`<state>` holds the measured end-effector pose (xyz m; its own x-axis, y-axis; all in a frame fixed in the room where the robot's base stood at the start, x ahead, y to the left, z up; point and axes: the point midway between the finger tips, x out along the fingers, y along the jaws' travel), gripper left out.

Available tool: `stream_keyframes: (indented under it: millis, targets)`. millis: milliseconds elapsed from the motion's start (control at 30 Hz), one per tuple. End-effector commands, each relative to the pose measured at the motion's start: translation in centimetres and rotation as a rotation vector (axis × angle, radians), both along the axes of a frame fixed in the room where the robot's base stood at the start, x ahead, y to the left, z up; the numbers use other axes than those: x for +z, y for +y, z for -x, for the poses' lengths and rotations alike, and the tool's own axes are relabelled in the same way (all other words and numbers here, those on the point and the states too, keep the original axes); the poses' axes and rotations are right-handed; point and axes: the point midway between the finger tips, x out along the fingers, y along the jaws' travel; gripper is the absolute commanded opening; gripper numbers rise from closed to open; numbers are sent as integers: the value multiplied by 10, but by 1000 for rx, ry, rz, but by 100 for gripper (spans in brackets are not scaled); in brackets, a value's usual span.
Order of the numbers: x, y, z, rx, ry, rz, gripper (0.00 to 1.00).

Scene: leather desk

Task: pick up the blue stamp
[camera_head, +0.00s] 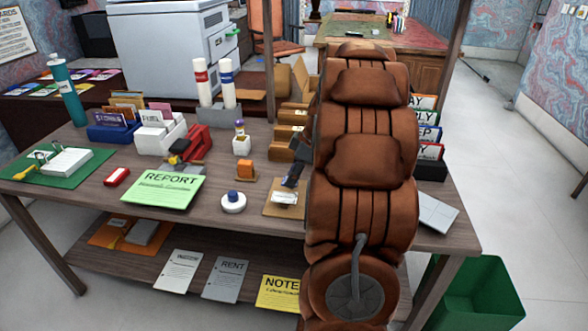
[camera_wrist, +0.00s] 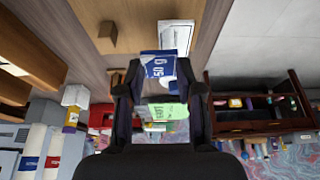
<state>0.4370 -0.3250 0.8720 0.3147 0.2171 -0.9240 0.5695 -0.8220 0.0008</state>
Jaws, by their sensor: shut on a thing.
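A blue piece with white print (camera_wrist: 158,66), which looks like the blue stamp, sits between the fingertips of my gripper (camera_wrist: 160,88) in the wrist view. The gripper is shut on it. In the head view my dark gripper (camera_head: 294,168) is at the right part of the desk, just behind a tan pad (camera_head: 271,211) with a white card (camera_head: 284,198). The blue piece cannot be made out there, and my brown arm covers much of that area. Whether it touches the desk is unclear.
A white round item with a blue top (camera_head: 233,201), an orange block (camera_head: 246,170) and a green report sheet (camera_head: 166,191) lie left of the gripper. White bottles (camera_head: 202,82) stand behind. A card rack (camera_head: 431,168) is right of my arm. A green bin (camera_head: 480,300) stands below.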

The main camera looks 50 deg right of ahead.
Motion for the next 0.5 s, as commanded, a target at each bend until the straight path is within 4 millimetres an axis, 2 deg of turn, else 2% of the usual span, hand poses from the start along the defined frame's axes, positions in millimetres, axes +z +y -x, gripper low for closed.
stream_keyframes:
  millis: [300, 500]
  targets:
    - [4, 39, 35, 1, -1, -2, 25]
    - [7, 55, 50, 0, -1, -2, 25]
